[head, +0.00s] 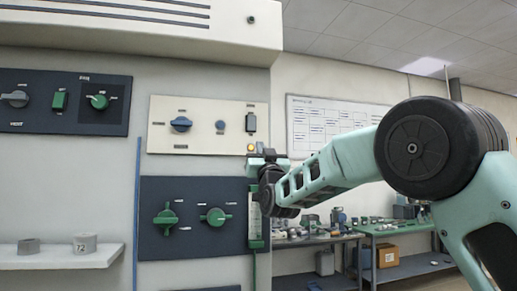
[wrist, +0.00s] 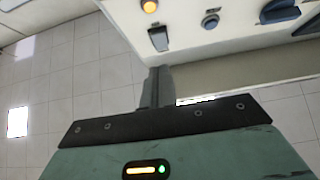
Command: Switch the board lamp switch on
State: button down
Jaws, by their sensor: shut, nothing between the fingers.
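A cream panel (head: 160,142) on the furnace front carries a dark rocker-type switch (head: 251,122) near its right edge, with an orange lamp (head: 251,147) below it. The labels are too small to read, so I cannot be sure this is the board lamp switch. The wrist view shows the same switch (wrist: 158,38) just beyond my fingertips, with the glowing orange lamp (wrist: 150,6) near the top edge. My gripper (head: 259,159) is shut and empty, just below the lamp in the head view. Its closed fingers (wrist: 157,80) point toward the panel in the wrist view; contact cannot be told.
The cream panel also has a blue knob (head: 181,124) and a small round blue button (head: 220,125). A dark lower panel (head: 190,246) has green knobs. A dark left panel (head: 30,118) holds more controls. A shelf (head: 60,260) juts out at lower left. Workbenches stand behind my arm.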

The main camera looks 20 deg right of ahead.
jog(key=shift+b+v, duration=0.35)
jog(key=shift+v, duration=0.85)
jog(key=shift+w+f, duration=0.15)
jog(key=s+a+f+n+g+y, duration=0.1)
jog(key=s+a+f+g+y, duration=0.1)
jog(key=a+f+g, duration=0.35)
jog(key=s+a+f+n+g+y, duration=0.2)
jog(key=a+f+y, duration=0.1)
jog(key=f, duration=0.5)
jog(key=s+a+f+n+g, duration=0.1)
jog(key=s+a+f+g, duration=0.25)
jog(key=s+f, duration=0.3)
jog(key=s+a+f+n+g, duration=0.1)
jog(key=s+a+f+g, duration=0.1)
jog(key=s+f+g, duration=0.4)
jog(key=s+f+n+g, duration=0.1)
jog(key=s+f+g, duration=0.3)
jog(key=s+f, duration=0.85)
jog(key=s+d+f+n+g+h, duration=0.1)
jog(key=s+d+f+g+h, duration=0.1)
jog(key=s, duration=0.7)
jog(key=s+d+f+g+h, duration=0.2)
jog(key=s+d, duration=0.3)
jog(key=s, duration=0.4)
jog(key=shift+s+d+f+n+g, duration=0.15)
jog(key=shift+s+f+n+g, duration=0.25)
jog(key=shift+f+g, duration=0.2)
